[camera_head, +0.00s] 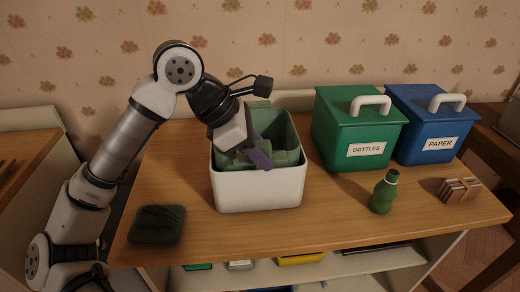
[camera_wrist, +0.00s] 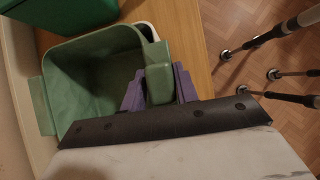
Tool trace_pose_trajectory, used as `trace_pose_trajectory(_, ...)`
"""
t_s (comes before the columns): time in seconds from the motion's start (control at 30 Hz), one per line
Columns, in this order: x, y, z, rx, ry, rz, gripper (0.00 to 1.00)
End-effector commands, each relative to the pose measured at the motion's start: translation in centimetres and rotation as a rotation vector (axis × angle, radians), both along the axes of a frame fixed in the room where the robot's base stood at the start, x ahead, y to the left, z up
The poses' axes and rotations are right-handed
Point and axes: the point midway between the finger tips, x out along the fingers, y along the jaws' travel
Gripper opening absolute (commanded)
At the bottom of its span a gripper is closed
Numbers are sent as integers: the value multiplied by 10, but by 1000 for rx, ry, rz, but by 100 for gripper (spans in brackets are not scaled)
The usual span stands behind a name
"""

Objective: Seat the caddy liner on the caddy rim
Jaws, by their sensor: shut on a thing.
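The caddy (camera_head: 258,191) is a white open box on the wooden table. The green caddy liner (camera_head: 283,133) is an open tub partly inside it, its back wall standing well above the white rim. In the wrist view my gripper (camera_wrist: 160,84) has a finger on each side of a green piece of the liner (camera_wrist: 85,75). A bit of the caddy's white rim (camera_wrist: 149,31) shows beside the liner there. The arm hides part of the caddy's left rim, so contact there cannot be told.
A green bottles bin (camera_head: 347,132) and a blue paper bin (camera_head: 424,130), both lidded, stand to the right. A green bottle (camera_head: 384,193), a tied bundle of cards (camera_head: 460,190) and a dark green pad (camera_head: 157,225) lie around the caddy. The table front (camera_head: 330,215) is clear.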

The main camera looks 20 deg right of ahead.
Motion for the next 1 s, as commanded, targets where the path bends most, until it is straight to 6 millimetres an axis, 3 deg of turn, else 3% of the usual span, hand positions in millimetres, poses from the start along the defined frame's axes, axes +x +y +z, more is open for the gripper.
trace_pose_trajectory(1.0, 0, 0, -15, 0, 0, 0, 3)
